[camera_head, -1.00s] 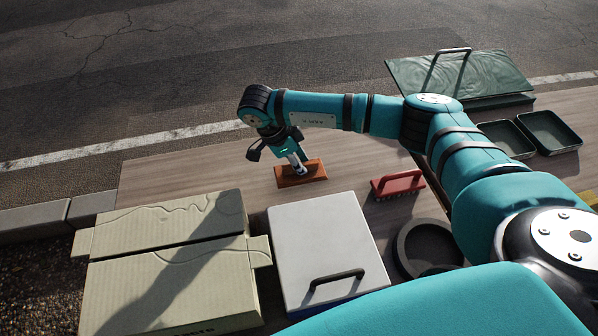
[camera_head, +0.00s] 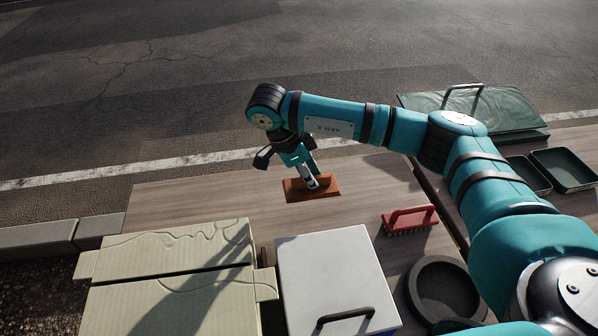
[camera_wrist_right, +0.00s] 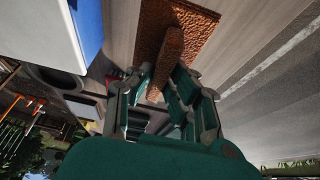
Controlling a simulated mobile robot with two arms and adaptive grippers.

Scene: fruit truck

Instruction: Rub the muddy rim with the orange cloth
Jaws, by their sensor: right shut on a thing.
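The orange-brown cloth (camera_head: 296,190) is a flat rectangle with a raised ridge, over the wooden table left of the red brush. My right gripper (camera_head: 311,180) points down and is shut on this ridge. In the right wrist view the cloth (camera_wrist_right: 190,24) looks coarse, and its ridge sits between the fingers (camera_wrist_right: 160,85). I cannot tell whether it touches the table. A dark round dish with a thick rim (camera_head: 418,284) stands at the lower right of the head view; I cannot make out mud on it. My left gripper is not in view.
A red brush (camera_head: 410,215) lies between the cloth and the round dish. A white-lidded box (camera_head: 330,265) and a beige carton (camera_head: 180,250) stand in front. Green trays (camera_head: 566,168) and a green case (camera_head: 480,112) are at the right. Bare table lies left of the cloth.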

